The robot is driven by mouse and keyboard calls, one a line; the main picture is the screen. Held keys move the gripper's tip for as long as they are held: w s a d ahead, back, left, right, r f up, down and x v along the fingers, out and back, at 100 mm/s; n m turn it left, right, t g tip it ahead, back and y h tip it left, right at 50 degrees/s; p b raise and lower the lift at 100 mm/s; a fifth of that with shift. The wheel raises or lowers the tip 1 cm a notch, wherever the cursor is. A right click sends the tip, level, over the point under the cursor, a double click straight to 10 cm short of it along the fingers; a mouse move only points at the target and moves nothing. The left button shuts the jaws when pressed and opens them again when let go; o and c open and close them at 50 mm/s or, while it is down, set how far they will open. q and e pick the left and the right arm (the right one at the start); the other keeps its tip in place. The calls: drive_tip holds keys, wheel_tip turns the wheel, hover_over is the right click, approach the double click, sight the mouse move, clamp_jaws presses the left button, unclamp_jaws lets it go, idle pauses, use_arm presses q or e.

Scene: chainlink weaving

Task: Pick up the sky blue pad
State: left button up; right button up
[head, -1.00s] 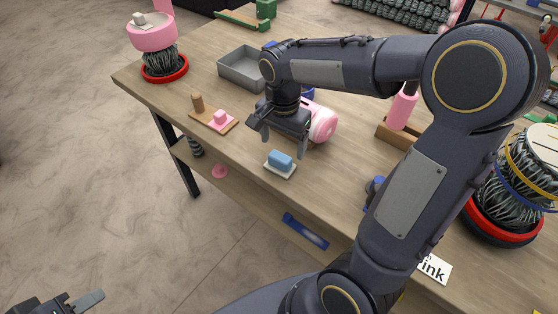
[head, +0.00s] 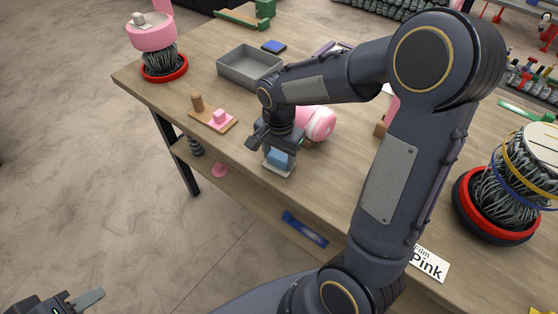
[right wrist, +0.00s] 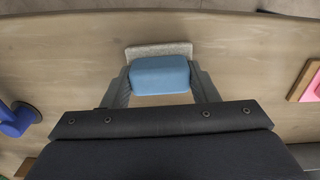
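The sky blue pad (head: 278,161) is a small rounded block on a pale flat base (head: 279,173) near the table's front edge. My right gripper (head: 270,146) is just above it, pointing down. In the right wrist view, the blue pad (right wrist: 160,76) lies between the two fingers of my right gripper (right wrist: 161,88), one at each side; the fingers are spread, and I cannot tell whether they touch it. The pale base (right wrist: 158,50) shows beyond the pad. My left gripper (head: 83,301) is at the lower left, over the floor, only partly in view.
A wooden board with a pink block (head: 220,116) and a peg lies left of the pad. A grey tray (head: 249,66) and a pink roll (head: 318,122) are behind it. A "Pink" label card (head: 428,264) and a red-based wire bundle (head: 500,205) are at the right.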

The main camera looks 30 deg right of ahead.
sight(279, 155)
drive_tip(key=shift+c, duration=1.1)
drive_tip(key=shift+w+r, duration=0.1)
drive_tip(key=shift+r, duration=0.45)
wheel_tip(279, 155, up, 2)
drive_tip(key=shift+r, duration=0.2)
drive_tip(key=s+d+r, duration=0.1)
drive_tip(key=s+r, duration=0.3)
drive_tip(key=s, duration=0.3)
drive_tip(key=s+d+r+b, duration=0.1)
drive_tip(key=s+r, duration=0.4)
drive_tip(key=s, duration=0.2)
drive_tip(key=shift+r, duration=0.25)
